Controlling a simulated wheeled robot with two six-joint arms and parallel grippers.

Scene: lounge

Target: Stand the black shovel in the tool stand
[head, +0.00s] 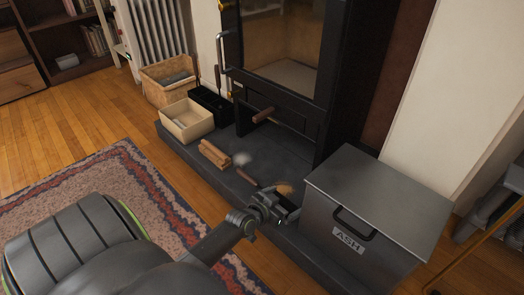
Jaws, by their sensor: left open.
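The tool stand (212,106) is a black open box at the back left of the dark hearth, with one wooden-handled tool (217,78) upright in it. What looks like the black shovel (248,178) lies on the hearth in front of the stove. Its brown handle end shows, and the rest is hard to make out near my gripper. My left gripper (284,207) is open beside it, low over the hearth's front edge, left of the ash box. I cannot tell whether it touches the shovel. My right gripper is not in view.
A grey lidded ash box (378,200) stands at the right. Wood sticks (214,154), grey ash (241,158) and a tan heap (285,190) are on the hearth (200,172).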

